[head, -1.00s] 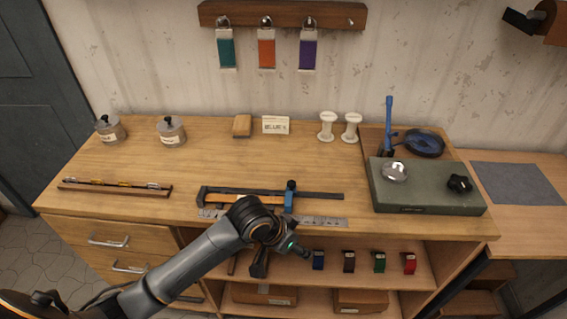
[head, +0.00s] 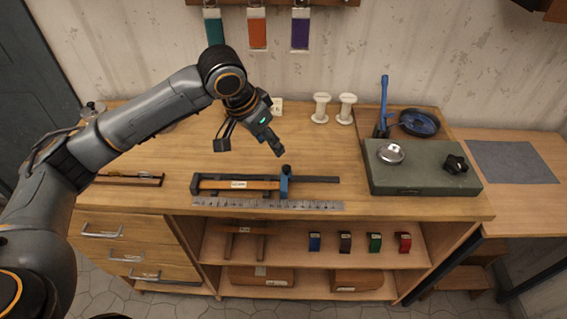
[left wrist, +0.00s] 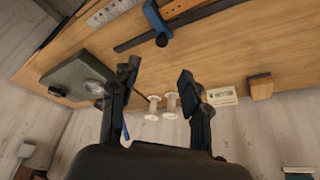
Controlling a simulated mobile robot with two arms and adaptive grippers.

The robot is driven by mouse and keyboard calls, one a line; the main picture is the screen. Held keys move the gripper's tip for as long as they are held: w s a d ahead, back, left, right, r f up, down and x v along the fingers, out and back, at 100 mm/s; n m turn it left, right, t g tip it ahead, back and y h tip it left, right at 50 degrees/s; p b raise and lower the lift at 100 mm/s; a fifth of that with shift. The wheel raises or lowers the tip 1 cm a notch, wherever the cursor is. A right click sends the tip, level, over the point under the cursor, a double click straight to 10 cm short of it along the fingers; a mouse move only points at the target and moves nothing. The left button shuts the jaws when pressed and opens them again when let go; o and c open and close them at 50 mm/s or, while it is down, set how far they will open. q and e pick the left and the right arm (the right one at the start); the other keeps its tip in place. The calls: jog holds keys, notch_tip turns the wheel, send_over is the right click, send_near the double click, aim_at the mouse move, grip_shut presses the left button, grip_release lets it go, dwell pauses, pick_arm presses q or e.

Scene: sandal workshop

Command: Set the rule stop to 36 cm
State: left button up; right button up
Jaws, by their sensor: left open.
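The rule device (head: 320,180) lies near the bench's front edge, a dark bar with an orange-brown block on its left part. Its blue stop (head: 285,182), topped by a dark knob, sits right of the bar's middle, against the block's right end. A steel ruler (head: 265,204) lies along the front; its marks are too small to read. My left gripper (head: 250,146) is open and empty above the bench, behind the rule device. In the left wrist view its fingers (left wrist: 158,75) are spread, with the blue stop (left wrist: 154,18) beyond them near the top. My right gripper is not in view.
A green-grey slab (head: 420,178) with a metal disc stands at the right. Two white spools (head: 320,108) stand at the back. Several coloured pieces (head: 375,242) sit on the shelf below.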

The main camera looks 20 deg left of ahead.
aim_at(286, 167)
pick_arm(q)
jog(key=p+x, duration=0.2)
jog(key=x, duration=1.1)
jog(key=shift+w, duration=0.15)
grip_shut()
